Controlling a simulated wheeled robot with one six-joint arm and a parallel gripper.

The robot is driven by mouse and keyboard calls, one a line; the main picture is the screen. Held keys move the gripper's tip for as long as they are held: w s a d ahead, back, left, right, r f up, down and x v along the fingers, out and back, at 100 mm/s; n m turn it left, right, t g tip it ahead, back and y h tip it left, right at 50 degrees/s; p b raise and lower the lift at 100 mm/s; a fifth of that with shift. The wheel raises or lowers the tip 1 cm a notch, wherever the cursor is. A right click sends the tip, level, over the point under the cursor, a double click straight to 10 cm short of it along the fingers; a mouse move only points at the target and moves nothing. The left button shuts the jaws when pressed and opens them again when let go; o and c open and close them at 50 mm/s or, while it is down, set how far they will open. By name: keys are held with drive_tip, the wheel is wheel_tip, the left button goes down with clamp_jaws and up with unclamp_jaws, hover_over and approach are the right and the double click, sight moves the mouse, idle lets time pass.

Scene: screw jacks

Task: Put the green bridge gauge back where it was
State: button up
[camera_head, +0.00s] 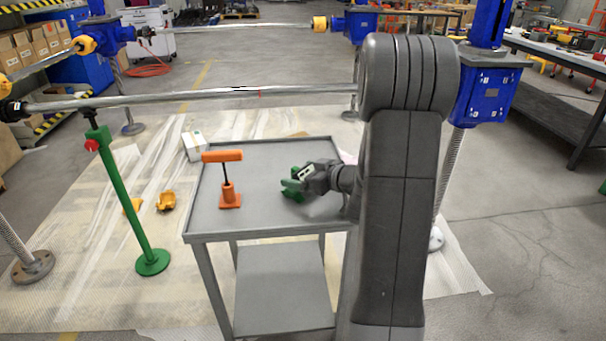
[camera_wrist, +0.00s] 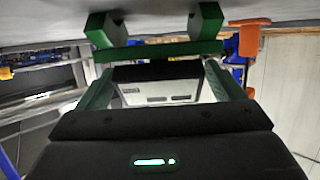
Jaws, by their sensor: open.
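The green bridge gauge (camera_wrist: 160,51) shows in the wrist view as a crossbar with two blocks against the grey tabletop, which appears upside down along the top. In the head view the gauge (camera_head: 292,190) is a small green shape on the trolley's right half, partly hidden by my gripper (camera_head: 304,178). My gripper is open and low over the trolley top. In the wrist view its two sides reach toward the crossbar, spread apart. I cannot tell whether they touch the gauge.
An orange T-shaped stand (camera_head: 230,190) is on the left half of the grey trolley (camera_head: 262,229). A green stand (camera_head: 125,200) props a long steel bar (camera_head: 190,97) behind. A white box (camera_head: 193,146) is beyond the trolley. The trolley top's middle is clear.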

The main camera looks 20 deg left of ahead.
drive_tip(key=shift+r, duration=0.15)
drive_tip(key=shift+d+r, duration=0.15)
drive_tip(key=p+v, duration=0.3)
drive_tip(key=v, duration=0.8)
drive_tip(key=shift+d, duration=0.3)
